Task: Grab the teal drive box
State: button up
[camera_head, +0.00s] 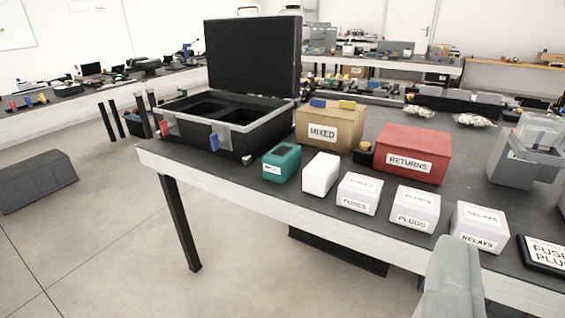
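The teal drive box (281,163) is a small teal block with a dark patch on top and a white label low on its front. It sits upright on the dark table top near the front edge, between the open black case (225,131) and a plain white box (320,174). Nothing hides its front. My gripper (451,282) shows only as a pale grey part at the bottom right, cut off by the frame. It is apart from the teal box, which is up and to the left in the picture. Its fingertips are not clear.
White boxes labelled FUSES (358,194), PLUGS (413,208) and RELAYS (479,228) line the front edge. A red RETURNS box (411,152) and a cardboard MIXED box (330,124) stand behind. A grey bin (523,158) is at right. Floor is open at lower left.

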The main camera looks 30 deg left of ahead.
aim_at(280, 164)
jog(key=i+j, duration=0.15)
jog(key=j, duration=0.25)
jog(key=i+j, duration=0.15)
jog(key=j, duration=0.2)
jog(key=i+j, duration=0.15)
jog(key=j, duration=0.25)
jog(key=i+j, duration=0.15)
jog(key=j, duration=0.2)
jog(key=i+j, duration=0.15)
jog(key=j, duration=0.25)
